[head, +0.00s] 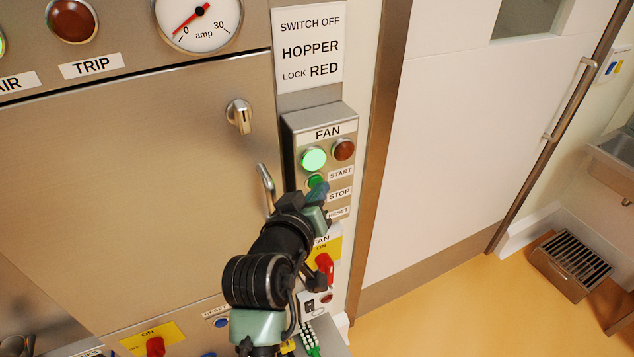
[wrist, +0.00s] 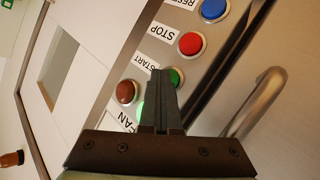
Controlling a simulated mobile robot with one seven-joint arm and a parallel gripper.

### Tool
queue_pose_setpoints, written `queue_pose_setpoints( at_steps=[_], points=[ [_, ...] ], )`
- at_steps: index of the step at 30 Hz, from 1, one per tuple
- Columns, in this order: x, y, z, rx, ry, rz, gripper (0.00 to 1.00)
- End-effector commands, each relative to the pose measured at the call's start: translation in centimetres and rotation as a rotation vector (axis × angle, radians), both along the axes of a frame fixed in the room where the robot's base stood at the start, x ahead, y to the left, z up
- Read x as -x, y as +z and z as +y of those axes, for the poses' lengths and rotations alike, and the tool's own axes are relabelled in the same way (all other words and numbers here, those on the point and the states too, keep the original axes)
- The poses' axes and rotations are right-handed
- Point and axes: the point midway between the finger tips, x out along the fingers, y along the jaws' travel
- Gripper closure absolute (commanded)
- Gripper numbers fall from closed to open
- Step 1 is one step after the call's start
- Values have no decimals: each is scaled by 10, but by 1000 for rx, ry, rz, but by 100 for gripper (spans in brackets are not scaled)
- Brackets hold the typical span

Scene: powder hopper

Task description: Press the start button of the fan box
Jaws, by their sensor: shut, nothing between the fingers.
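The fan box (head: 292,128) is a grey metal box on the right side of the cabinet, labelled FAN. At its top a green lamp (head: 314,159) is lit beside a dark red lamp (head: 343,149). The green start button (head: 316,181) sits below, next to the START label (head: 340,173). My gripper (head: 319,188) is shut and empty, its tips at the start button. In the wrist view the fingers (wrist: 162,75) partly cover the green start button (wrist: 176,77); I cannot tell whether they touch it. The red stop button (wrist: 190,43) is clear of the fingers there.
A blue reset button (wrist: 213,9) lies beyond the stop button. A metal handle (head: 266,187) sticks out from the cabinet left of the box. A red switch (head: 324,266) on a yellow plate sits below it. A white door (head: 450,130) stands to the right.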

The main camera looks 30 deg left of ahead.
Motion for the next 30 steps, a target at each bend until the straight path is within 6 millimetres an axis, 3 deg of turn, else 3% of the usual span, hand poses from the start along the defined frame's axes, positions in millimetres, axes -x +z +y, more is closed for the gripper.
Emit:
queue_pose_setpoints(
  at_steps=[20, 30],
  points=[
    [11, 1, -13, 0, 1, 0, 100],
    [31, 1, -40, 1, -1, 2, 100]
  ],
)
